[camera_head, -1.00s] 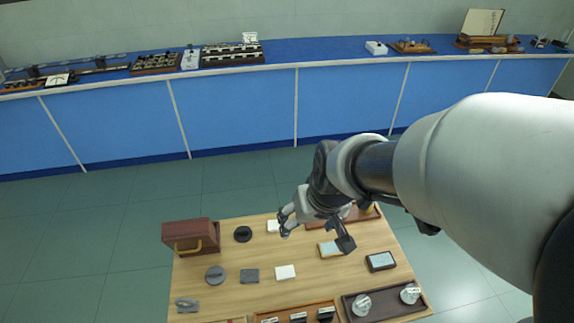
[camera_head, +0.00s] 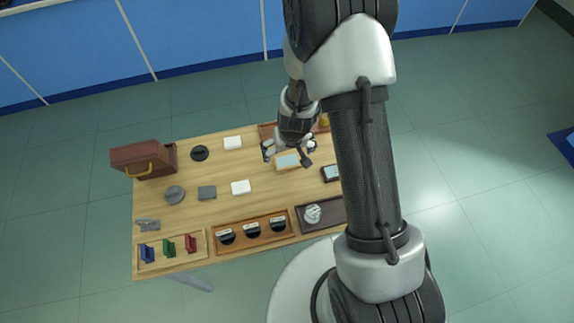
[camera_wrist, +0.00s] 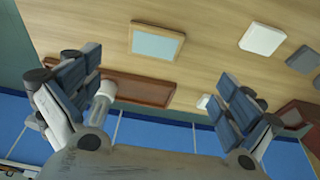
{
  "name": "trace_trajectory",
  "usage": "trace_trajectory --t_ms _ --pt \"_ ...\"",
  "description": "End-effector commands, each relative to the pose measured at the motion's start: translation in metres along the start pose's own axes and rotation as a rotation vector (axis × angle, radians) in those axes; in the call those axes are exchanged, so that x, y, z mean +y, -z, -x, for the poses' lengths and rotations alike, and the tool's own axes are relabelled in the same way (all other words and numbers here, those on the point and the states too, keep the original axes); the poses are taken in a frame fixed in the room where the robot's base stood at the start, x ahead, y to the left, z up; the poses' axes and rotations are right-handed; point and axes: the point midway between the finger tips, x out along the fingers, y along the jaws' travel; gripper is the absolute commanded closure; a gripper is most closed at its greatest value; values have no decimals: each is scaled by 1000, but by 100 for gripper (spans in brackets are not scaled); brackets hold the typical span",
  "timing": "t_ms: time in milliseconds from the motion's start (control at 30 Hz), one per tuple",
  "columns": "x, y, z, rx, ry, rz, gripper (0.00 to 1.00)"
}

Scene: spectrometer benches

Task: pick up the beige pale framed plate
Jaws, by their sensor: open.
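The beige framed plate (camera_head: 287,161) lies flat on the wooden table, with a pale blue-grey face inside a light tan frame. It also shows at the top centre of the wrist view (camera_wrist: 157,42). My gripper (camera_head: 289,150) is above the table at the plate's far edge and partly overlaps it in the head view. In the wrist view my gripper (camera_wrist: 155,92) has its fingers spread wide with nothing between them. The plate appears beyond the fingertips there, apart from them. The exact height of the gap cannot be told.
A dark framed plate (camera_head: 330,173) lies to the right, partly near my arm. A brown tray (camera_wrist: 140,88) is behind; another tray (camera_head: 252,233) stands in front.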

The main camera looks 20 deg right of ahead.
Motion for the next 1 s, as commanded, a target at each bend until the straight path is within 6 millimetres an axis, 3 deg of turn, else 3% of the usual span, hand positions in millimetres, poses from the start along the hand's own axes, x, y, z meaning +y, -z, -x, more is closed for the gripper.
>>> trace_trajectory --t_ms 33,200,567,833,1000 --pt "0 -2 -18 -2 0 -1 2" --pt "0 -2 -48 -1 0 -2 2" --pt "2 0 -69 0 0 -1 2" --pt "8 1 -108 -1 0 -1 2" --pt "8 2 -112 0 0 -1 2"
